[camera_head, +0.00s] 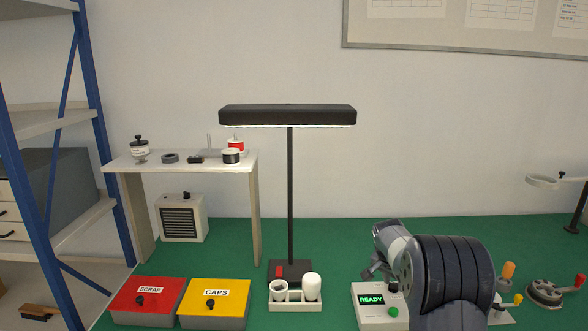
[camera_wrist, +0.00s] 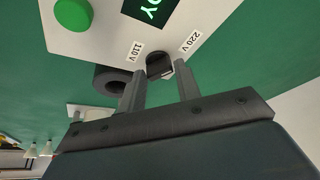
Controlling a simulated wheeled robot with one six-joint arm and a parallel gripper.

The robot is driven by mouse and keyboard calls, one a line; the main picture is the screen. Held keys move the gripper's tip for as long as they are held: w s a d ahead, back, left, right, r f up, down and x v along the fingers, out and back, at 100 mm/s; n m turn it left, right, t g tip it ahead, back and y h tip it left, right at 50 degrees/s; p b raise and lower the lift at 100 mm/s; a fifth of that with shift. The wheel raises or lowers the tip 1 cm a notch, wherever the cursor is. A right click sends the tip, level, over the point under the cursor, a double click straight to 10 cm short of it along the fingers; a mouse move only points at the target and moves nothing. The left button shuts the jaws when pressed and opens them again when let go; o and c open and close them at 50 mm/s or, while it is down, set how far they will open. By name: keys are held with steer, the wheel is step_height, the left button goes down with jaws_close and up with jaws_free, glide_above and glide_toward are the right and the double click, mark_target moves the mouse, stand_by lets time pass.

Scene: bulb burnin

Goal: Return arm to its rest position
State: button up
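My gripper (camera_wrist: 160,78) is open, with its two grey fingers apart and nothing visible between them. In the wrist view its tips are close to a small black knob (camera_wrist: 158,66) on a white control box (camera_wrist: 110,25), between the labels 110 V and 220 V. I cannot tell whether they touch it. In the head view my arm (camera_head: 445,270) reaches over the right side of the box (camera_head: 368,316), whose screen reads READY. My gripper is only partly visible there (camera_head: 377,268). A green button (camera_head: 393,312) is on the box.
A black desk lamp (camera_head: 290,190) stands left of the box, with a white holder (camera_head: 295,306) before it. Red SCRAP (camera_head: 140,308) and yellow CAPS (camera_head: 225,300) boxes are farther left. A reel-like device (camera_head: 545,292) is at right.

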steer(key=shift+s+d+n+t+y+p, duration=0.1)
steer(key=shift+n+t+y+p, duration=0.3)
steer(key=shift+n, duration=0.95)
steer(key=shift+d+n+t+y+p, duration=0.15)
steer(key=shift+n+y, duration=0.45)
steer(key=shift+n, duration=0.75)
steer(key=shift+a, duration=0.15)
